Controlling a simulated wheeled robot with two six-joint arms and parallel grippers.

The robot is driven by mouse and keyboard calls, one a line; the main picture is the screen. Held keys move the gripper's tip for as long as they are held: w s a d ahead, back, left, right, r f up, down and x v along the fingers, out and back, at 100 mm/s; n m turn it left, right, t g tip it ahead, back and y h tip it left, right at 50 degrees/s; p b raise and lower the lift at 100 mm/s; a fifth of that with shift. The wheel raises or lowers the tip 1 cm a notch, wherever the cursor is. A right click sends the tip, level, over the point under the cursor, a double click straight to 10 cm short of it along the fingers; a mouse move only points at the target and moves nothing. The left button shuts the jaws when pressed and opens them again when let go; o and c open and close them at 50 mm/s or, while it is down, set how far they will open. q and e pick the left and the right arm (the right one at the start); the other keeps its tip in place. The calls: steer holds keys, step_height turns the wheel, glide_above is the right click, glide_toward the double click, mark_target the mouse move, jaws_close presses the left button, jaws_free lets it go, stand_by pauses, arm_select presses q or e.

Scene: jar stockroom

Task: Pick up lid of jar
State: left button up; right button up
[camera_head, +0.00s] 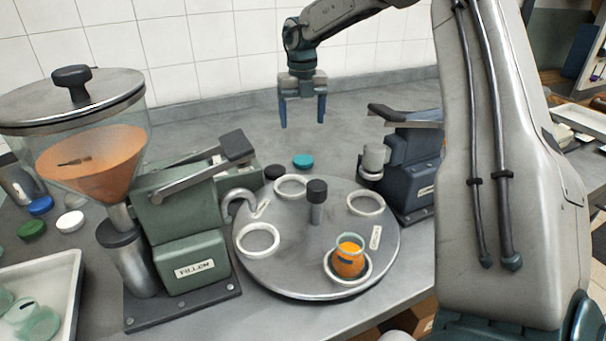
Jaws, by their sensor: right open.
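My right gripper (303,122) is open and empty, pointing down above the back of the counter, with its two blue fingers apart. A teal lid (303,161) lies on the counter below it, behind the turntable. A black lid (275,172) lies just left of the teal one. A blue lid (40,205), a green lid (31,229) and a white lid (70,221) lie at the far left. An open glass jar (349,260) with orange contents stands in the front ring of the turntable (290,220). My left gripper is not in view.
A green filling machine (185,215) with a large hopper (85,150) stands at the left. A dark blue machine (408,165) stands behind the turntable's right side. A white tray (70,275) with glass jars is at the lower left.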

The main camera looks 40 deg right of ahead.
glide_above(303, 159)
steer(key=f, duration=0.6)
steer(key=shift+w+d, duration=0.1)
steer(key=shift+w, duration=0.1)
step_height(303, 159, down, 4)
steer(key=shift+s+f+p, duration=0.1)
steer(key=shift+s+p, duration=0.05)
steer(key=shift+p, duration=0.55)
steer(key=shift+f, duration=0.5)
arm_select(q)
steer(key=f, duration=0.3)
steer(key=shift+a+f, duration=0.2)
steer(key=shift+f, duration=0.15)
arm_select(e)
steer(key=shift+r, duration=0.1)
steer(key=c, duration=1.1)
